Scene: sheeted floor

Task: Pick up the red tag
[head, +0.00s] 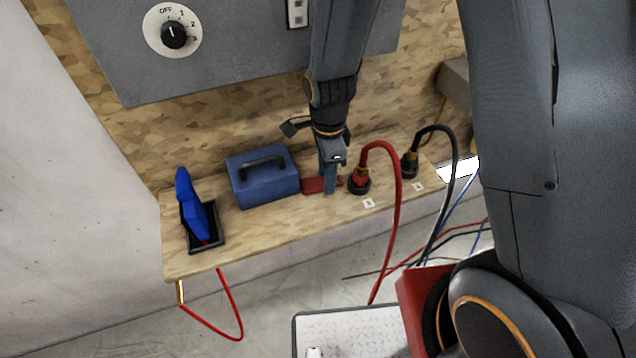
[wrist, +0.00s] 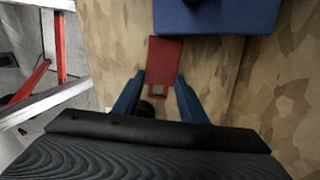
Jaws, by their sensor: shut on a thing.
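The red tag (wrist: 164,60) is a flat red piece with a small rectangular slot at its near end, seen in the wrist view. In the head view the red tag (head: 313,186) shows low over the wooden shelf, between the blue box and the red plug. My gripper (head: 330,190) points down at the shelf there. In the wrist view its two blue fingers (wrist: 162,88) stand on either side of the tag's near end, shut on it. I cannot tell whether the tag still touches the shelf.
A blue box with a handle (head: 262,178) stands left of the tag. A red plug with cable (head: 360,180) is close on the right, with a black plug (head: 410,163) beyond. A blue item in a black holder (head: 192,210) stands at the left end of the wooden shelf (head: 262,232).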

